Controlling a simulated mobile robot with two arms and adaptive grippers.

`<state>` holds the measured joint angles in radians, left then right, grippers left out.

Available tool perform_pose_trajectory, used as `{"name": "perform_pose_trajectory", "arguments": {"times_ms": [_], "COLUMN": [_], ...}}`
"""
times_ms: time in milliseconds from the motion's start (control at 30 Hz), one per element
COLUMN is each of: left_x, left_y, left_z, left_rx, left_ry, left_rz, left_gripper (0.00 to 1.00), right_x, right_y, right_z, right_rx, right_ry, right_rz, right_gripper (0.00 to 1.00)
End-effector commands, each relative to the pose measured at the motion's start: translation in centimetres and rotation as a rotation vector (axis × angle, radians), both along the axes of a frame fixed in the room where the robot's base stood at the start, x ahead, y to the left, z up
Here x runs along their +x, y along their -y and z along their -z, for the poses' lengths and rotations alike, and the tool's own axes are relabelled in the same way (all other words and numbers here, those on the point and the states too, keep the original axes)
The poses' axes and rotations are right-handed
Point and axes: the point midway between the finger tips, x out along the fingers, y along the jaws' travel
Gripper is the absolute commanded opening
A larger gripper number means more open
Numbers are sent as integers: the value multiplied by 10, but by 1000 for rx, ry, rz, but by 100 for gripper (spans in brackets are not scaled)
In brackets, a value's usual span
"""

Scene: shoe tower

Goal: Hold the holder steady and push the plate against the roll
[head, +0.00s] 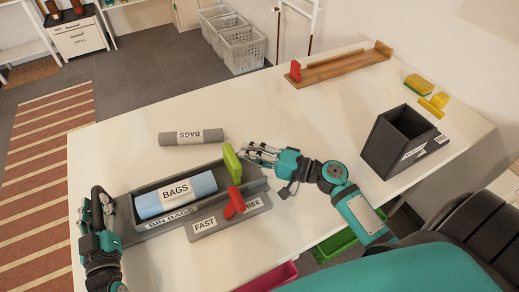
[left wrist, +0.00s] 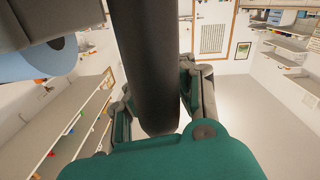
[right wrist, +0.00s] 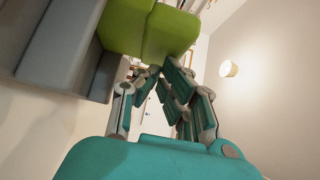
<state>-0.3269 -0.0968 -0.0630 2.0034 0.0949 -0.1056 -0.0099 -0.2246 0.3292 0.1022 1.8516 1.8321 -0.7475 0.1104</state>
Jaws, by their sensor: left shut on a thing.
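The grey holder (head: 150,229), labelled BIN BAGS, lies on the white table. A blue roll (head: 205,184) with a BAGS label lies in its trough. An upright plate with a green top (head: 231,162) stands at the right of the roll; whether they touch is unclear. The green piece (right wrist: 150,28) fills the top of the right wrist view. My left gripper (head: 102,212) is shut on a dark part (left wrist: 150,65) at the holder's left end. My right gripper (head: 252,152) is just right of the green top, holding nothing visible; its fingertips are close together and partly hidden.
A red lever (head: 234,203) stands by the FAST and FREE labels on the holder's front. A grey BAGS roll (head: 191,137) lies behind the holder. A dark box (head: 390,145), a wooden rail (head: 340,67) and yellow pieces (head: 418,86) are further right. The table's middle is clear.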

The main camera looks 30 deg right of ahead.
Motion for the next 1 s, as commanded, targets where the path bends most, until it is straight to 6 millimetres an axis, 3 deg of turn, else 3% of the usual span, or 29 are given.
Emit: {"name": "perform_pose_trajectory", "arguments": {"times_ms": [33, 133, 367, 767, 1000], "left_x": [-1, -1, -1, -1, -1], "left_y": [2, 2, 2, 3, 2], "left_z": [9, 9, 9, 9, 9], "left_rx": [2, 2, 1, 0, 0], "left_ry": [-23, -23, -21, -21, -21], "left_rz": [4, 4, 5, 6, 5], "left_gripper": [0, 0, 0, 0, 0], "right_x": [-1, 0, 1, -1, -2], "right_y": [-17, -39, -60, -56, -12], "right_z": [0, 0, 0, 1, 0], "right_rx": [4, 3, 2, 2, 1], "right_ry": [2, 1, 1, -1, 3], "right_rz": [-9, -10, -9, -13, -2], "right_gripper": [0, 0, 0, 0, 0]}}
